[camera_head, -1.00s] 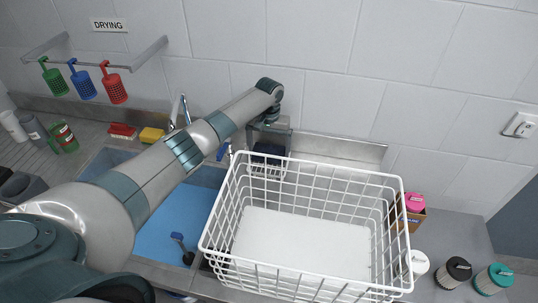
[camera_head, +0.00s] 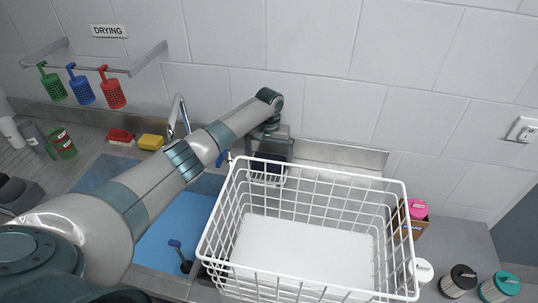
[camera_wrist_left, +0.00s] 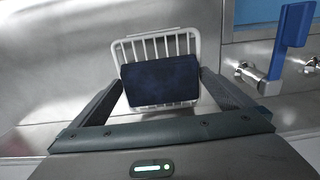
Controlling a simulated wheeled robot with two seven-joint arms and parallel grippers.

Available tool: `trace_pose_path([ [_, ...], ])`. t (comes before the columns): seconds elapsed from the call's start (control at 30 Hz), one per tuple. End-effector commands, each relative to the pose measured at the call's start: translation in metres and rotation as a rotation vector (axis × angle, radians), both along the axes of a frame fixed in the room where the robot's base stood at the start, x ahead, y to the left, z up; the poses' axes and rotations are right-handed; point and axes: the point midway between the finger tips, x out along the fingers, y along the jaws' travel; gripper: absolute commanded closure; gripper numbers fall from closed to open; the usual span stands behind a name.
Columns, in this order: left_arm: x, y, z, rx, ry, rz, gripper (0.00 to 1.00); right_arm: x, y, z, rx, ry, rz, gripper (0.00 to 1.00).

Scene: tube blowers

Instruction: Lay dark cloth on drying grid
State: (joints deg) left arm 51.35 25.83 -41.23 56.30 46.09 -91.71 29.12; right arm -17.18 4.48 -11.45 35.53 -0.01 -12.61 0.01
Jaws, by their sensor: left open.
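The dark cloth (camera_wrist_left: 160,80) is a navy, flat rectangle lying on the white wire drying grid (camera_wrist_left: 118,50) in the left wrist view. The grid's wires show behind and around it. In the head view the cloth (camera_head: 272,158) is a dark patch behind the white basket, with part of the grid (camera_head: 266,181) below it, partly hidden by basket wires. My left gripper (camera_wrist_left: 162,76) is open, with one finger on either side of the cloth; I cannot tell whether they touch it. It also shows in the head view (camera_head: 271,146). My right gripper is out of view.
A white wire basket (camera_head: 318,171) stands in front of the grid. The sink with a blue bottom (camera_head: 180,225) and a tap (camera_head: 178,112) is left. Red and yellow sponges (camera_head: 152,142) lie behind it. Colored cups hang from a rail (camera_head: 149,58). Jars (camera_head: 459,280) stand right.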

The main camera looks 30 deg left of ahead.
Motion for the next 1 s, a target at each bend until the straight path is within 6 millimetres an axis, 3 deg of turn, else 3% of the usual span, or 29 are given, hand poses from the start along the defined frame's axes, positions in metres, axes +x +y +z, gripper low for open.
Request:
trace_pose_path([
  [0.27, 0.001, 0.0, 0.016, 0.0, -0.003, -0.002, 0.0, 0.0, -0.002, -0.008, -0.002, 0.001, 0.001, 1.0],
  [0.8, 0.001, 0.0, 0.103, -0.001, -0.003, 0.0, 0.0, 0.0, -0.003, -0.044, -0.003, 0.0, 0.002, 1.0],
  [1.0, 0.001, 0.0, 0.12, 0.0, 0.0, 0.0, 0.0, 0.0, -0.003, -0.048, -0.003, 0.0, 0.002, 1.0],
])
